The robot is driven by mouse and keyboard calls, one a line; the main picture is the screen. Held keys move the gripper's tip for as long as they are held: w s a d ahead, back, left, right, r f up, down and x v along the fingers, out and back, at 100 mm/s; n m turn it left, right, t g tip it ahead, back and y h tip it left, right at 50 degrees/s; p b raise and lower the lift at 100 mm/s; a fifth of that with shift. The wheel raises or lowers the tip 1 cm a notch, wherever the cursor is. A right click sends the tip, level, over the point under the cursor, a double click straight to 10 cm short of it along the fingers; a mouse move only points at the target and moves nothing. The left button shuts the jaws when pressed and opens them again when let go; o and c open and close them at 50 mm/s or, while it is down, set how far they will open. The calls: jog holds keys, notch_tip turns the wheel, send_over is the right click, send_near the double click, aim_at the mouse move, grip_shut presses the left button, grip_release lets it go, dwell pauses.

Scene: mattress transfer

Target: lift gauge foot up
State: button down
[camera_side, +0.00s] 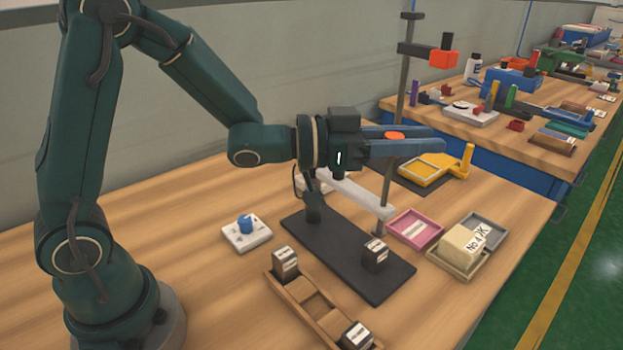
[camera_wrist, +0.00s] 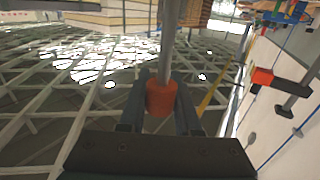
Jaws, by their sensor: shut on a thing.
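My gripper (camera_side: 415,140) is level above the bench, its two blue-grey fingers shut on an orange knob (camera_side: 396,135). In the wrist view the knob (camera_wrist: 161,98) sits between the fingers, with a grey rod (camera_wrist: 170,45) running from it. Below my gripper, a white bar (camera_side: 352,192) stands above a black base plate (camera_side: 330,258). I cannot tell which part is the gauge foot or whether the knob joins the bar. A dark labelled block (camera_side: 375,255) sits on the plate, clear of the bar.
A wooden slotted tray (camera_side: 312,318) in front holds dark labelled blocks. A pink tray (camera_side: 414,230) and a tray with a beige block (camera_side: 468,248) lie right. A white pad with a blue knob (camera_side: 246,230) lies left. A tall post (camera_side: 412,60) rises behind my fingers.

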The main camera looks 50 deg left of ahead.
jog(key=shift+r, duration=0.4)
jog(key=c, duration=0.6)
grip_release()
jog(key=shift+f, duration=0.1)
jog(key=shift+v, duration=2.55)
